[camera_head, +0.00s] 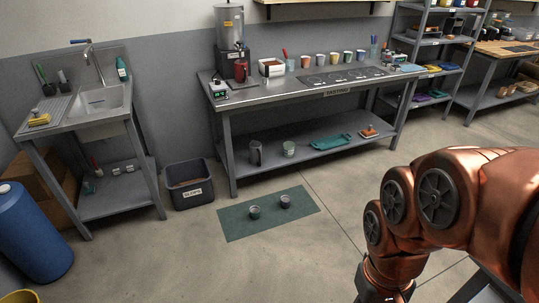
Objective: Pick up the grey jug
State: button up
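A grey jug (255,153) stands upright on the lower shelf of the tasting table (290,84), near the shelf's left end. A pale cup or tin (289,149) stands to its right, apart from it. My copper-coloured arm fills the lower right and points downward. Its end runs out of the bottom of the picture, so my gripper is not seen. Nothing of my arm is near the jug.
A dark bin (188,184) stands left of the table. A green mat (240,226) with two small dark cups (285,201) lies on the floor before it. The sink unit (98,126) is at left. Open floor (330,205) lies right of the mat.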

aim_at(257, 156)
jog(key=z, duration=0.65)
jog(key=i, duration=3.45)
jog(key=u, duration=2.65)
